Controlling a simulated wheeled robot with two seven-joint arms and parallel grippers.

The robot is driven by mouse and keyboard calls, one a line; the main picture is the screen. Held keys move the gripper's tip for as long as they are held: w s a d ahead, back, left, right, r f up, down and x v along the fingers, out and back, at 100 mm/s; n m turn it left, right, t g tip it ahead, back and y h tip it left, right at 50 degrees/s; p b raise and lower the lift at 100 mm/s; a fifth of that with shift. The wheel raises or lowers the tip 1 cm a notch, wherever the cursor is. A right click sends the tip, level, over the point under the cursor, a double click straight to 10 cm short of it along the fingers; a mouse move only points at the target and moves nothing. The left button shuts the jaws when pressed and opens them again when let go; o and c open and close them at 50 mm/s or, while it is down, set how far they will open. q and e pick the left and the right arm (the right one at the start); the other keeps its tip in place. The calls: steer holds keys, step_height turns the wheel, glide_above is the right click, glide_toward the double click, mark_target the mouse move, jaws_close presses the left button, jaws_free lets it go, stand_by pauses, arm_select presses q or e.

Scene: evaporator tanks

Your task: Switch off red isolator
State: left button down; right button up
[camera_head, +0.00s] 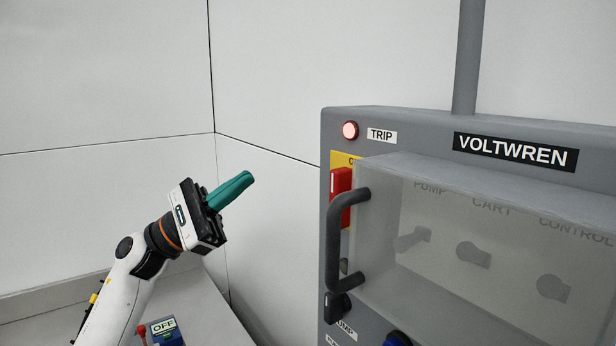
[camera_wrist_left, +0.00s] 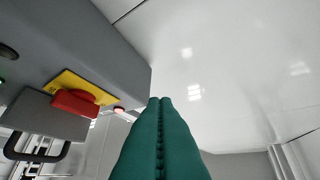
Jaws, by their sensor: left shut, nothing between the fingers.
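The red isolator (camera_head: 339,197) is a red handle on a yellow plate at the left edge of the grey VOLTWREN panel (camera_head: 388,125). It is partly hidden by the clear cover's black handle. In the left wrist view the red isolator (camera_wrist_left: 76,102) sits on its yellow plate at the left. My left gripper (camera_head: 250,177) has teal fingers, is shut and empty, and stands in the air left of the panel, apart from the isolator. Its fingers (camera_wrist_left: 160,101) also fill the lower middle of the left wrist view. My right gripper is not in view.
A clear cover (camera_head: 490,240) with a black handle (camera_head: 333,240) juts out over several knobs. A lit TRIP lamp (camera_head: 350,130) is above the isolator. A blue box with an OFF label (camera_head: 163,327) is at the lower left. The space between my left gripper and the panel is free.

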arm_select(q)
steer(key=s+r+m+g+y, duration=0.1)
steer(key=m+g+y, duration=0.1)
steer(key=m, duration=0.2)
steer(key=s+a+r+m+g+y, duration=0.1)
steer(key=m+g+y, duration=0.1)
steer(key=m, duration=0.3)
steer(key=s+r+m+g+y, duration=0.1)
steer(key=r+m+g+y, duration=0.1)
steer(key=m, duration=0.3)
steer(key=shift+s+a+g+y, duration=0.15)
steer(key=shift+s+g+y, duration=0.15)
steer(key=shift+g+y, duration=0.1)
steer(key=s+d+p, duration=0.4)
steer(key=d+p, duration=0.2)
steer(key=d, duration=0.6)
steer(key=shift+s+d+p, duration=0.2)
steer(key=shift+s+p, duration=0.1)
steer(key=shift+s, duration=0.1)
